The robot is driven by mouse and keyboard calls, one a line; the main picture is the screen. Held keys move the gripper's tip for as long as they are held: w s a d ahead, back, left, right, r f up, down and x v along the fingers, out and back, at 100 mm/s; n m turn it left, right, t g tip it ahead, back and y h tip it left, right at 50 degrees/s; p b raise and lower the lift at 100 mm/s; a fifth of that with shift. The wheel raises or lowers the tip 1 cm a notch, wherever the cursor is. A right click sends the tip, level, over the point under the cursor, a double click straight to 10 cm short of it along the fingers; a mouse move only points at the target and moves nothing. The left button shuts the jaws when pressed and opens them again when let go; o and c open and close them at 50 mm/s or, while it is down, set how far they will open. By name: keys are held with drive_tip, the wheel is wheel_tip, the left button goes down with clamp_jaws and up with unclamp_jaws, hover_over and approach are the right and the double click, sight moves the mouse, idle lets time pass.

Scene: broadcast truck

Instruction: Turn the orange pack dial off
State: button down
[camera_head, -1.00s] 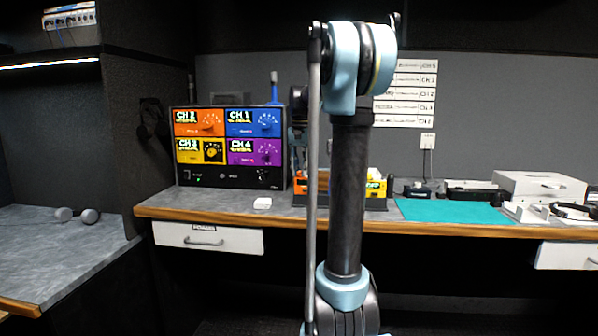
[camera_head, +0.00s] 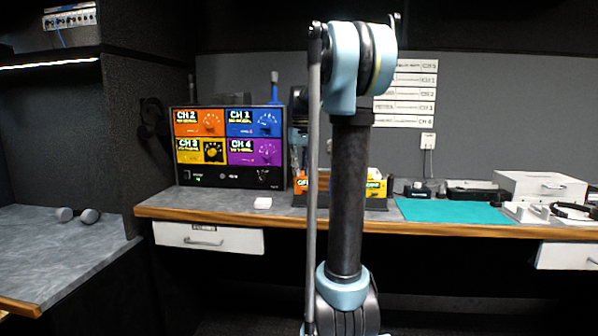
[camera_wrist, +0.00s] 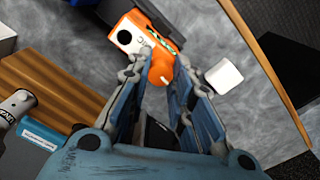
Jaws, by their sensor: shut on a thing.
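The orange pack (camera_wrist: 130,36) lies on the grey counter in the wrist view, with a black round spot and a green strip on it. Its orange dial (camera_wrist: 160,74), with a small white mark, sits between the fingertips of my gripper (camera_wrist: 162,66). My gripper is shut on this dial. In the head view the orange pack (camera_head: 299,184) shows only in part on the counter, behind my arm. The dial cannot be made out there, and my fingertips are hidden or too small to tell.
A small white block (camera_wrist: 223,76) stands right of the fingers; it also shows in the head view (camera_head: 262,203). A yellow pack (camera_head: 376,187) stands right of my arm. The channel monitor panel (camera_head: 228,148) is left. The counter edge (camera_wrist: 265,65) runs close by.

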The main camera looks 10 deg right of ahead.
drive_tip(key=shift+n, duration=0.3)
drive_tip(key=c, duration=1.4)
unclamp_jaws()
wheel_tip(320, 180, up, 12)
drive_tip(key=shift+f, duration=0.1)
